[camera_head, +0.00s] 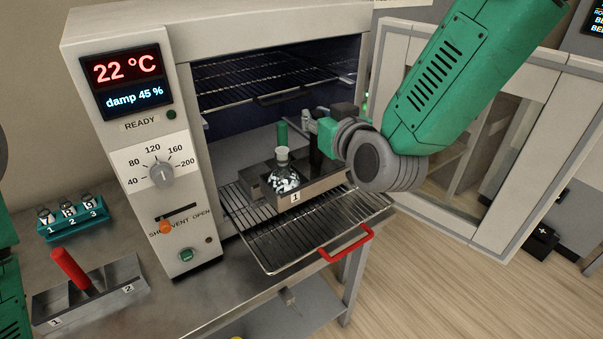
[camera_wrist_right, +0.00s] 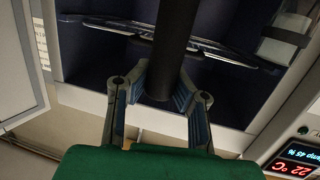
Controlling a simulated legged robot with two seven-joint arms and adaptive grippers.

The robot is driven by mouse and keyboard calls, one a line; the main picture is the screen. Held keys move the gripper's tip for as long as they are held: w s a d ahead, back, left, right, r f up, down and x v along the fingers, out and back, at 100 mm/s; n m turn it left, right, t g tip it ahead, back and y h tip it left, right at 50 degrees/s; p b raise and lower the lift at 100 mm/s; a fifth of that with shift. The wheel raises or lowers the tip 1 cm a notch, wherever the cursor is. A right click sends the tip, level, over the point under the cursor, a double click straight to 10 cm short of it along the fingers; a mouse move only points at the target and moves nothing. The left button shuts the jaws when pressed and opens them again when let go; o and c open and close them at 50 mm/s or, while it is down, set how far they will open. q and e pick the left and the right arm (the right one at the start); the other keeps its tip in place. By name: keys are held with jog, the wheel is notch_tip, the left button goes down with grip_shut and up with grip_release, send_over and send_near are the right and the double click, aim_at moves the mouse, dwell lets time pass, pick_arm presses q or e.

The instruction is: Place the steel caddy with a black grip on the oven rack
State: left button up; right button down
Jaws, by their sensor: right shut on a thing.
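The steel caddy (camera_head: 318,191) has a "1" label and holds a stoppered glass flask (camera_head: 284,177) with pale pieces inside. It is at the oven mouth, over the back part of the pulled-out lower oven rack (camera_head: 285,244); I cannot tell whether its base touches the wires. My right gripper (camera_head: 316,128) is shut on the caddy's upright black grip (camera_head: 316,158). In the right wrist view, the fingers (camera_wrist_right: 160,88) close around the dark grip (camera_wrist_right: 174,45). My left gripper is out of view; only green arm parts show at the left edge.
A second steel caddy (camera_head: 118,292) with a red grip stands on the bench at left, near a teal holder (camera_head: 72,222) with small numbered vials. An upper rack (camera_head: 262,80) is inside the oven. The open oven door (camera_head: 500,215) stands at right. The rack's red handle (camera_head: 346,246) sticks out in front.

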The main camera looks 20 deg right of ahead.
aim_at(321, 156)
jog(key=f, duration=0.2)
jog(key=d+f, duration=0.1)
jog(key=f, duration=0.5)
jog(key=shift+d+f, duration=0.25)
jog(key=shift+d, duration=0.1)
jog(key=shift+a+f, duration=0.15)
jog(key=shift+a, duration=0.55)
jog(key=c, duration=1.8)
grip_release()
jog(key=shift+d, duration=0.1)
jog(key=o, duration=0.3)
jog(key=shift+d, duration=0.15)
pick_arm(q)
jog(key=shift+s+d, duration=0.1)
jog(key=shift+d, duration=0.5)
pick_arm(e)
jog(key=shift+d+f, duration=0.1)
jog(key=shift+d, duration=0.3)
jog(key=shift+a, duration=0.1)
